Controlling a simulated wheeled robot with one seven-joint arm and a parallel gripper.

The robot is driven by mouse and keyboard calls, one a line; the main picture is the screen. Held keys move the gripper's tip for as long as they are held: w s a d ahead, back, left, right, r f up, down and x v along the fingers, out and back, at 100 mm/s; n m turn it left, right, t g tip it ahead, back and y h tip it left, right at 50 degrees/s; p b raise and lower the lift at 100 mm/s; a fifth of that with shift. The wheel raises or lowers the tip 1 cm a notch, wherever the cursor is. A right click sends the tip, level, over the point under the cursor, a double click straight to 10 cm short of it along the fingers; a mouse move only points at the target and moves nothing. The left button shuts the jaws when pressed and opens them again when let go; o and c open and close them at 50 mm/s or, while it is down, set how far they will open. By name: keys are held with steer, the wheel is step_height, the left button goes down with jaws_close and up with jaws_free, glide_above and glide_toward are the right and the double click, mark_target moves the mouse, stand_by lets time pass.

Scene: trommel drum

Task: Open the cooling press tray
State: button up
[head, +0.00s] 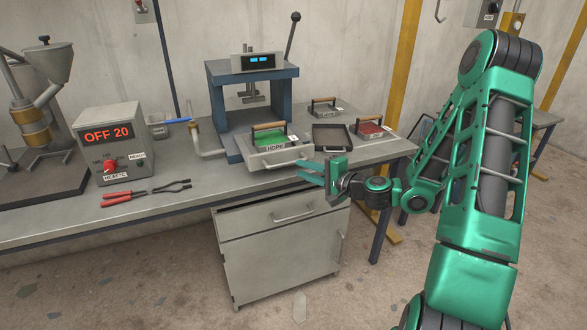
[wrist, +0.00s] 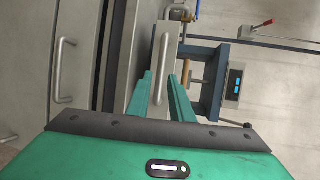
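The cooling press (head: 218,110) is a blue frame with a small display, standing on the workbench; it also shows in the wrist view (wrist: 212,85). Its grey tray (head: 255,160) is at the press's front, with a bar handle (head: 283,165) facing out. A green mould with a wooden handle (head: 268,128) sits above the tray. My gripper (head: 305,172) is close in front of the tray handle. In the wrist view its two green fingers (wrist: 161,95) are apart, with the tray handle (wrist: 160,68) in line with the gap. Contact cannot be told.
A cabinet (head: 280,250) with a handled drawer (head: 290,213) stands under the bench. A black pan (head: 332,137) and a red mould (head: 371,130) lie right of the press. A control box (head: 110,143) and red pliers (head: 122,198) are left.

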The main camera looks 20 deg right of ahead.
steer(key=shift+v, duration=1.15)
steer(key=s+a+f+n+g, duration=0.2)
steer(key=s+n+g, duration=0.2)
steer(key=s+n, duration=0.15)
steer(key=s+a+f+n+g, duration=0.2)
steer(key=s+n+g, duration=0.2)
steer(key=s, duration=0.2)
steer(key=s+d+r+g+h, duration=0.2)
steer(key=s+d+r, duration=0.1)
steer(key=s, duration=0.6)
steer(key=s+d+r+m+g+h, duration=0.1)
steer(key=s+d+r+g+h, duration=0.1)
steer(key=s, duration=0.7)
steer(key=s+d+r+g+h, duration=0.2)
steer(key=s+d+r, duration=0.3)
steer(key=s, duration=0.4)
steer(key=shift+d+m+g, duration=0.3)
steer(key=shift+d+m, duration=0.05)
steer(key=shift+d, duration=0.15)
